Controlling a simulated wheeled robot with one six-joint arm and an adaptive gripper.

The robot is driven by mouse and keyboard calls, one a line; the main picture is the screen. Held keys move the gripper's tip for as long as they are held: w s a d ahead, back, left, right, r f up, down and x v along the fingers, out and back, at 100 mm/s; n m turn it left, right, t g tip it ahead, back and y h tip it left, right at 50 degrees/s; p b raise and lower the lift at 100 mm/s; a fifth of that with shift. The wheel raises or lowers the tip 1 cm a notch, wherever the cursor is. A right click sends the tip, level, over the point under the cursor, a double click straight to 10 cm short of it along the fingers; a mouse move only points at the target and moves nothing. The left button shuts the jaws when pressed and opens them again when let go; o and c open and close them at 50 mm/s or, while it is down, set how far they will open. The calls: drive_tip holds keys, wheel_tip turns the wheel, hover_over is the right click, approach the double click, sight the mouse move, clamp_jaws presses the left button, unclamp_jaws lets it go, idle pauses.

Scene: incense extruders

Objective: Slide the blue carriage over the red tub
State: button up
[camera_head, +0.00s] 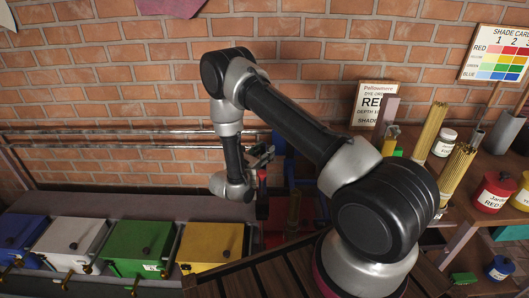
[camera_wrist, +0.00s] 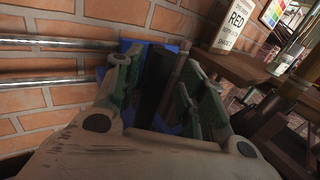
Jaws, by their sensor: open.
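The blue carriage (camera_head: 306,172) hangs at the rails, right of the yellow tub, partly hidden by my arm. Its blue plate (camera_wrist: 129,46) also shows behind my fingers in the wrist view. My gripper (camera_head: 265,155) is in front of it. In the wrist view my gripper (camera_wrist: 158,90) is open, with one finger on each side of a dark upright bar, which appears to be the carriage's handle. I cannot tell whether the fingers touch it. A red patch (camera_head: 273,239), probably the red tub, shows just right of the yellow tub; most of it is hidden.
Blue (camera_head: 22,232), white (camera_head: 70,236), green (camera_head: 143,240) and yellow (camera_head: 212,243) lidded tubs stand in a row at left. Two metal rails (camera_head: 120,136) run along the brick wall. A wooden table with jars and incense bundles (camera_head: 456,170) stands at right, beside a shade sign (camera_head: 372,101).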

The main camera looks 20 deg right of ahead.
drive_tip(key=v, duration=1.1)
drive_tip(key=shift+s+a, duration=0.25)
drive_tip(key=shift+a, duration=0.05)
drive_tip(key=s+d+r+m+g+y, duration=0.1)
drive_tip(key=s+d+r+m+g, duration=0.3)
drive_tip(key=r, duration=0.4)
drive_tip(key=s+d+r+m+g+y, duration=0.1)
drive_tip(key=s+d+r+m+g, duration=0.1)
drive_tip(key=d+r+m+g, duration=0.45)
drive_tip(key=s+d+r+m+g+y, duration=0.1)
drive_tip(key=s+d+r+m, duration=0.25)
drive_tip(key=r, duration=0.65)
drive_tip(key=s+r+m+t+y, duration=0.3)
drive_tip(key=s+r+m+y, duration=0.2)
drive_tip(key=s, duration=0.5)
drive_tip(key=s+r+m+t+y, duration=0.3)
drive_tip(key=s+r+m+y, duration=0.2)
drive_tip(key=s, duration=0.6)
drive_tip(key=shift+a+r+m+y, duration=0.2)
drive_tip(key=shift+r+m+y, duration=0.2)
drive_tip(key=shift+y, duration=0.6)
